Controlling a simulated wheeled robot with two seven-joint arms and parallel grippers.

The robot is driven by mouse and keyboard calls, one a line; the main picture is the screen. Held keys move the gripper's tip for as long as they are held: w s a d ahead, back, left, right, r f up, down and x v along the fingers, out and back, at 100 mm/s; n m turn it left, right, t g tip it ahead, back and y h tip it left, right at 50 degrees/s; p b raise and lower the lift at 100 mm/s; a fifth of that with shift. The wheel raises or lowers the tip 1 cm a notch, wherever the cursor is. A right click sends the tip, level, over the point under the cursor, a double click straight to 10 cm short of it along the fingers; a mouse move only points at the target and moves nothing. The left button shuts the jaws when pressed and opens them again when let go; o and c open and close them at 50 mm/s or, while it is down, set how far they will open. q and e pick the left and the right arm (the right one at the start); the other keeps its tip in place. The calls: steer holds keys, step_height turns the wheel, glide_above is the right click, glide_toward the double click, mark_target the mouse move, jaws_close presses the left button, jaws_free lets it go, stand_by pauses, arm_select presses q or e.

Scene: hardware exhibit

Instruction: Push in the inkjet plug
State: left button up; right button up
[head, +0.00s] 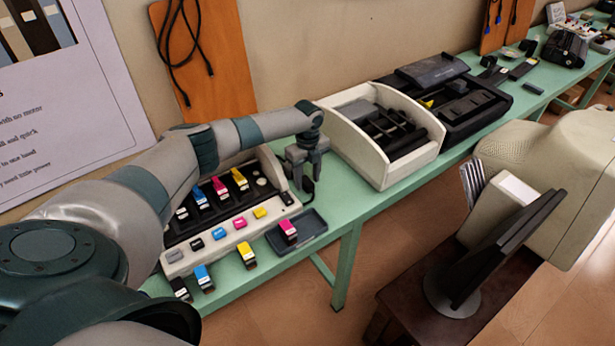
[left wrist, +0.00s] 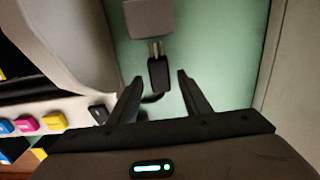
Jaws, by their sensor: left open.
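The inkjet plug is a small black plug (left wrist: 158,76) with metal prongs, seen in the left wrist view. Its prongs point at a grey block (left wrist: 150,18), and bare metal shows between the two. I cannot tell whether the prong tips are inside the block. A black cord runs from the plug's rear toward the left. My left gripper (left wrist: 160,74) is open, with a fingertip on each side of the plug and gaps visible. In the head view the left gripper (head: 304,172) points down beside the inkjet printer (head: 225,225). My right gripper is not in view.
A dark tray (head: 318,222) with a magenta cartridge lies in front of the printer. Several cartridges stand along the bench's front edge. An open white machine (head: 345,150) stands close to the right of the gripper. Green bench top (head: 350,205) is bare between.

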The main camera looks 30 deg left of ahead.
arm_select(q)
steer(key=shift+f, duration=0.25)
jaws_close()
steer(key=a+b, duration=0.1)
steer(key=w+a+b, duration=0.1)
steer(key=shift+f+b, duration=0.15)
steer(key=shift+b, duration=0.15)
steer(key=shift+w+a+b, duration=0.2)
steer(key=shift+a+b, duration=0.15)
steer(key=shift+a, duration=0.2)
steer(key=shift+r, duration=0.3)
steer(key=shift+c, duration=1.5)
jaws_free()
steer(key=shift+a, duration=0.1)
steer(key=o, duration=0.3)
steer(key=shift+f, duration=0.1)
